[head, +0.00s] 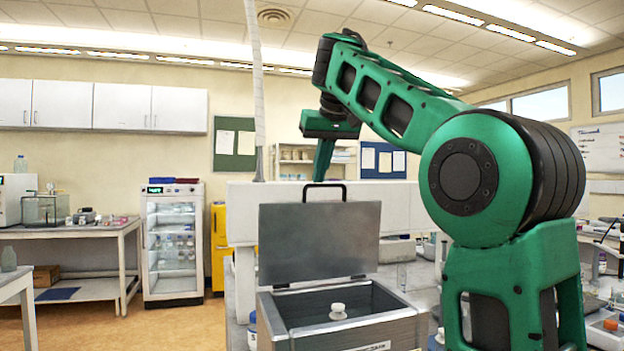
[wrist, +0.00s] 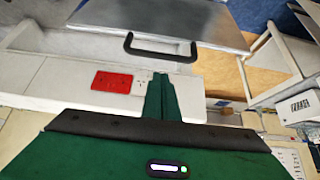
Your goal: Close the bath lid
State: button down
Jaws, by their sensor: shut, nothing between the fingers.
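The bath (head: 345,338) is a grey metal box in the lower middle of the head view, with its inside showing. Its lid (head: 320,242) stands raised, hinged at the back, with a black handle (head: 324,186) on its top edge. In the wrist view the lid (wrist: 190,20) is at the top and the handle (wrist: 161,46) lies just beyond my fingertips. My gripper (head: 323,176) is shut and empty, pointing down behind or close by the handle. Its shut fingers also show in the wrist view (wrist: 161,80). I cannot tell whether they touch the handle.
A white knob-shaped object (head: 338,311) is inside the bath. A white partition (head: 240,215) stands behind the lid. Bottles and small items crowd the bench at the right. A glass-door fridge (head: 173,243) stands at the far left. A red item (wrist: 113,82) shows in the wrist view.

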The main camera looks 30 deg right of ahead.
jog(key=shift+m+h, duration=0.3)
jog(key=shift+h, duration=0.1)
jog(key=d, duration=0.4)
jog(key=s+d, duration=0.1)
jog(key=shift+d+r, duration=0.2)
jog(key=shift+d, duration=0.2)
